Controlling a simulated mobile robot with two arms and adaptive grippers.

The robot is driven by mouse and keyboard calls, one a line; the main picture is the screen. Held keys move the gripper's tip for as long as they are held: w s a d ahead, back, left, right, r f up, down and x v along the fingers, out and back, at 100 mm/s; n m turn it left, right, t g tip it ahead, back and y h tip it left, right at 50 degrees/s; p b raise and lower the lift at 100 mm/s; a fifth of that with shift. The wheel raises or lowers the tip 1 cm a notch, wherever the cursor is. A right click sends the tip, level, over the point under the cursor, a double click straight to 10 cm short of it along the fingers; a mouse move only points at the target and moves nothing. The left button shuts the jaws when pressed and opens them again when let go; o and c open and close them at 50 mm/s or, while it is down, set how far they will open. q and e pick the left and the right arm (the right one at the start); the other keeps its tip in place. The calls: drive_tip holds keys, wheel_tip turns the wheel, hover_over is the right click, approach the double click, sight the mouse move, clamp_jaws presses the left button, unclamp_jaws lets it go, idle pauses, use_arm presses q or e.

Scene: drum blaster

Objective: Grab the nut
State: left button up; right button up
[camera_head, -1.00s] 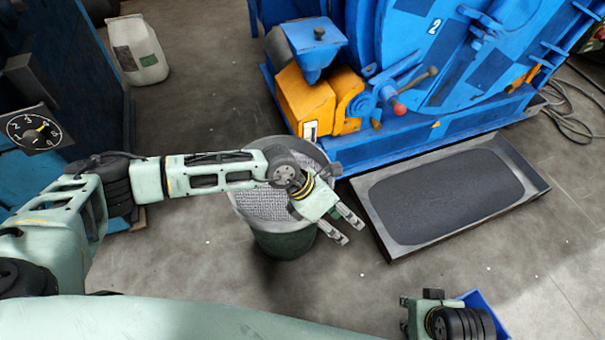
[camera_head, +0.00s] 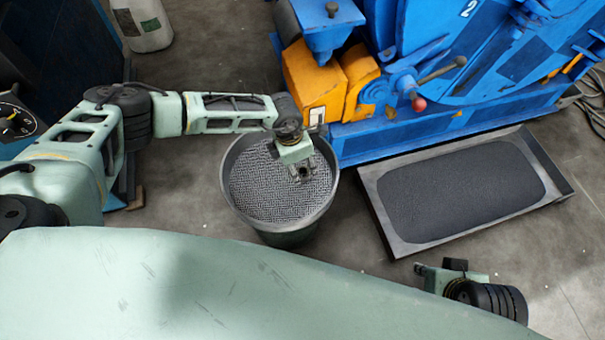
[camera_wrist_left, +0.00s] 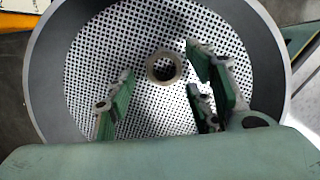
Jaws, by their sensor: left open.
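The nut (camera_wrist_left: 164,67) is a metal ring lying on the perforated plate inside a round bucket (camera_head: 230,205). In the left wrist view it sits between and just beyond the spread fingers of my left gripper (camera_wrist_left: 162,88), apart from them. In the head view my left gripper (camera_head: 302,174) points down into the bucket, over the right part of the perforated plate. It is open and empty. I cannot make out the nut in the head view, near the gripper's fingers. My right gripper (camera_head: 424,270) is at the bottom right, away from the bucket; its fingers are not clear.
The bucket's rim (camera_wrist_left: 48,75) surrounds my left gripper. A blue machine (camera_head: 440,130) with an orange part (camera_head: 313,85) stands close behind the bucket. A metal tray (camera_head: 395,238) of dark granules lies to the right. A white container (camera_head: 143,22) stands at upper left.

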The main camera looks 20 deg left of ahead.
use_arm(q)
wheel_tip(320, 180, down, 2)
drive_tip(key=shift+w+d+f, duration=0.1)
drive_tip(key=shift+f, duration=0.1)
drive_tip(key=shift+r, duration=0.1)
clamp_jaws()
idle(0.3)
